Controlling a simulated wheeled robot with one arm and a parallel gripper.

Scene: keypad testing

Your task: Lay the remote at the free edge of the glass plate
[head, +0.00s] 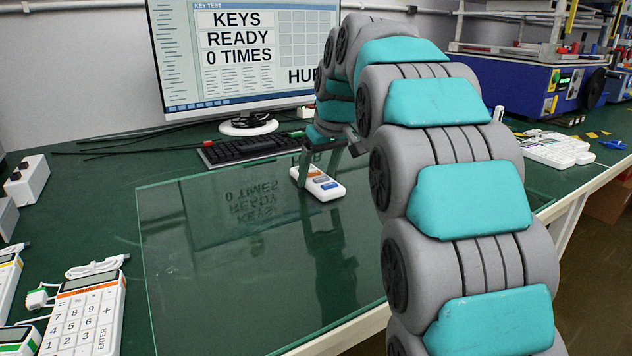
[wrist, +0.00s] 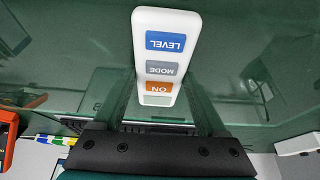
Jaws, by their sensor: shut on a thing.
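The white remote (head: 322,186) has orange, grey and blue buttons. In the wrist view the remote (wrist: 166,28) shows labels LEVEL, MODE and ON, with its LEVEL end pointing away from the gripper base. My gripper (head: 318,172) is shut on the remote, with a finger on each side. The glass plate (head: 200,290) is a large clear sheet on the green bench. The remote is over the plate's far middle part, away from its near edge. I cannot tell whether it touches the glass. My arm hides part of the plate's right side.
A monitor (head: 245,50) and a black keyboard (head: 250,148) stand behind the plate. White keypads (head: 85,315) lie at the left front. Another white device (head: 553,148) and a blue machine (head: 530,88) are at the right back. Much of the plate's left and front is bare.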

